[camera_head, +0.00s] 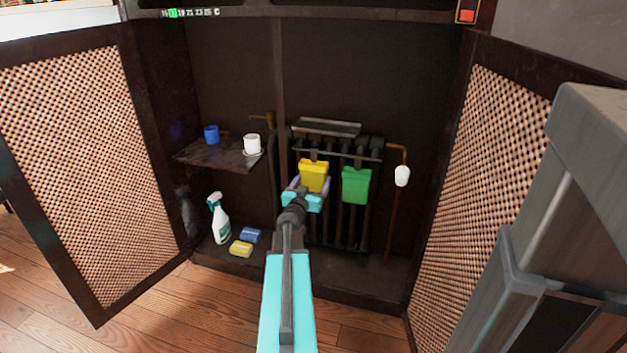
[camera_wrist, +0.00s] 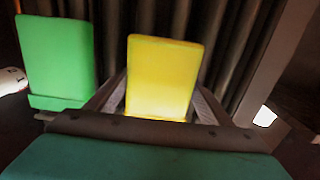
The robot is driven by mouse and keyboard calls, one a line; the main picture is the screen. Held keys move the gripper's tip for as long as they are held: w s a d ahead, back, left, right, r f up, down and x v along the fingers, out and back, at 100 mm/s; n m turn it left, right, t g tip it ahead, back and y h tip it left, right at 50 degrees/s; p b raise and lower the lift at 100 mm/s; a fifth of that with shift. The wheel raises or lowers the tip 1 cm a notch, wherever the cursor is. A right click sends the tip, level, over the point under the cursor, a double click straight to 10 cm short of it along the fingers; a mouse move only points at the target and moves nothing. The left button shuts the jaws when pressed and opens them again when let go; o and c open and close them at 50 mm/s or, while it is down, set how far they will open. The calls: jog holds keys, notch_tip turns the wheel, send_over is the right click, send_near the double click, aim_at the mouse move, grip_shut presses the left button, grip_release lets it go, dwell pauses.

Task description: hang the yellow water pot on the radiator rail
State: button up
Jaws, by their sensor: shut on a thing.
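The yellow water pot (camera_head: 313,174) is at the front of the radiator, near its rail (camera_head: 335,153), left of the green pot. My gripper (camera_head: 307,190) is shut on the yellow pot from the front and below. In the wrist view the yellow pot (camera_wrist: 160,78) stands between my two fingers. A hook shape shows at the top of the yellow pot in the head view. I cannot tell whether it rests on the rail or is just in front of it.
A green pot (camera_head: 356,185) hangs on the radiator (camera_head: 345,225), close on the right. A spray bottle (camera_head: 219,220) and sponges stand below. Open lattice doors (camera_head: 90,160) flank the cabinet.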

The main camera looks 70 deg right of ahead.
jog(key=o, duration=0.9)
jog(key=shift+o, duration=0.2)
jog(key=shift+a, duration=0.1)
jog(key=a+p, duration=1.1)
jog(key=a, duration=0.2)
jog(key=shift+s+a, duration=0.25)
jog(key=shift+s, duration=0.15)
